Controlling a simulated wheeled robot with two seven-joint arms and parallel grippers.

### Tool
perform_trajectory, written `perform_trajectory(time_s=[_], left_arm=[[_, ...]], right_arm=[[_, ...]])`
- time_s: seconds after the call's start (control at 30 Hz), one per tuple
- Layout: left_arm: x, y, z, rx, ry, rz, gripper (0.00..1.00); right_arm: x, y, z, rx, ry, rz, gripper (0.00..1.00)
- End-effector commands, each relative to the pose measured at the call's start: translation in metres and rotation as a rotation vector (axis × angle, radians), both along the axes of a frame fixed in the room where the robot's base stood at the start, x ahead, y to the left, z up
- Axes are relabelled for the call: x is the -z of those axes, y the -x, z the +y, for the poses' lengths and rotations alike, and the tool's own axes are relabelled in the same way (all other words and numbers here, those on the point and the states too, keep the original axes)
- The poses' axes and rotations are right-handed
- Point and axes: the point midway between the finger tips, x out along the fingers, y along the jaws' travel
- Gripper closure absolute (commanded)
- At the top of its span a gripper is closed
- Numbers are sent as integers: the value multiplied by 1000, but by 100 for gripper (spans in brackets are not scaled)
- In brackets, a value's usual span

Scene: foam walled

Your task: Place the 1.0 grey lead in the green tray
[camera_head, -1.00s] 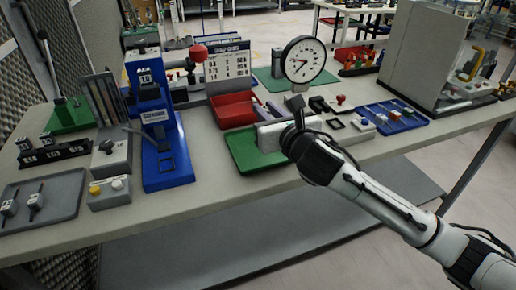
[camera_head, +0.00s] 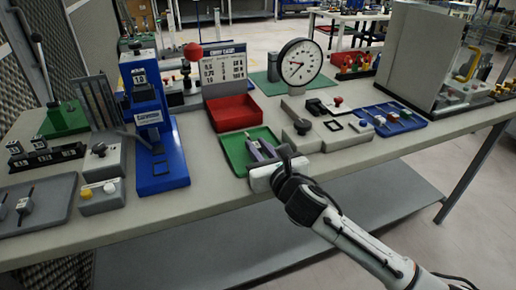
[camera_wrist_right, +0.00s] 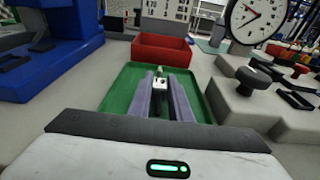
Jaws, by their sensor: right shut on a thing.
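The green tray (camera_head: 235,152) lies on the bench, left of centre in the head view, in front of the red bin. My right gripper (camera_head: 261,149) reaches over it from the front right. In the right wrist view, its two purple-grey fingers (camera_wrist_right: 161,86) are over the tray (camera_wrist_right: 118,96), shut on a small piece with a white face (camera_wrist_right: 160,77). I take this piece for the grey lead. Its marking is too small to read, and the fingers hide most of it. Whether it touches the tray floor I cannot tell. My left gripper is not in view.
A red bin (camera_head: 236,113) stands just behind the green tray. A blue stand (camera_head: 163,165) is to the left, and a grey block with a black knob (camera_head: 302,127) to the right. A grey tray (camera_head: 45,205) with labelled pieces is at the far left. A dial gauge (camera_head: 300,62) stands behind.

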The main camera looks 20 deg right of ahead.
Motion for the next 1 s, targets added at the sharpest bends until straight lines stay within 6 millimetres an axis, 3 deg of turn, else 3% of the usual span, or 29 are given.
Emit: perform_trajectory(time_s=[0.17, 0.2, 0.3, 0.67, 0.83, 1.0], left_arm=[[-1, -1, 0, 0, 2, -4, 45], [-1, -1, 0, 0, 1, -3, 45], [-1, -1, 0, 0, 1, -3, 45], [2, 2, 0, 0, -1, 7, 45], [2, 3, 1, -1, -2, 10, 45], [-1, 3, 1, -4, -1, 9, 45]], right_arm=[[3, 0, 0, 0, 1, 0, 100], [3, 0, 0, 0, 1, 0, 80], [3, 0, 0, 0, 1, 0, 64], [-2, 0, 0, 0, 0, 0, 63], [-4, 23, -2, 0, 2, 1, 63], [-10, 61, -5, -2, 2, 2, 63]])
